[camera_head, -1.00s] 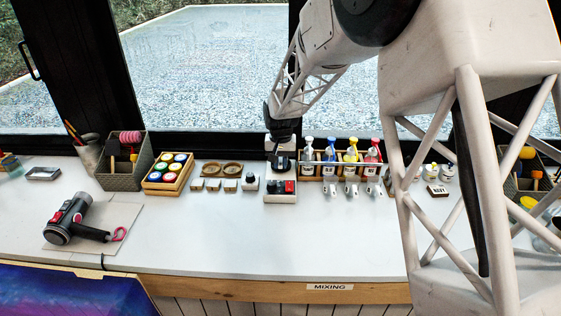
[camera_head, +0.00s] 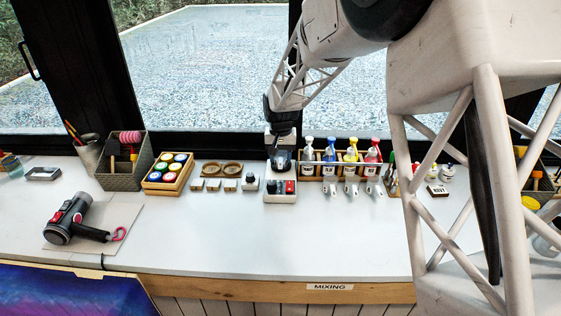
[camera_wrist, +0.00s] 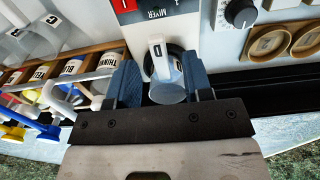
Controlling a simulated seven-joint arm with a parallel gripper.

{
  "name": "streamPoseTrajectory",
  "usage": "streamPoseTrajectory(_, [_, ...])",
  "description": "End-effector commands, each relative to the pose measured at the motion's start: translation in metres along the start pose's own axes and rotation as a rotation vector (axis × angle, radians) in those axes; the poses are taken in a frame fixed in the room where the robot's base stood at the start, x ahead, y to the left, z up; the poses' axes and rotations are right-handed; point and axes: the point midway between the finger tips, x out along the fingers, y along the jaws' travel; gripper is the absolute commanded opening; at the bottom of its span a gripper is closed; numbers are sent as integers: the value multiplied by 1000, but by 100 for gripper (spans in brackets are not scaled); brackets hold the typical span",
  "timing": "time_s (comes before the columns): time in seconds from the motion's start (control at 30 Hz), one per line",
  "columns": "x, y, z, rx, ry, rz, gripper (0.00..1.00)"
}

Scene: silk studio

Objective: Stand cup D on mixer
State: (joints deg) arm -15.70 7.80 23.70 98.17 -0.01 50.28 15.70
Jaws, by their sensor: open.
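Cup D (camera_wrist: 165,76) is a small clear cup with a white handle tab marked D. In the wrist view it stands on the dark round plate of the mixer (camera_wrist: 127,33), whose body is white and lettered MIXER. The mixer also shows in the head view (camera_head: 281,197), at the back middle of the bench. My gripper (camera_wrist: 161,78) is open, with one blue finger on each side of the cup and visible gaps beside it. In the head view my gripper (camera_head: 281,160) is over the mixer's back part and hides the cup.
A wooden rack of labelled bottles (camera_wrist: 80,68) stands close beside one finger, with more handled cups (camera_head: 351,187) in front. Two wooden ring holders (camera_wrist: 290,42) and a knobbed box (camera_wrist: 239,14) lie on the other side. The front bench (camera_head: 230,235) is clear.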

Motion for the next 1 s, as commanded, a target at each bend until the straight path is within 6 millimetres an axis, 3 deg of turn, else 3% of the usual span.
streamPoseTrajectory(0.4, [-48,0,0,0,1,0,46])
streamPoseTrajectory(1.0, [-52,0,0,0,-1,0,46])
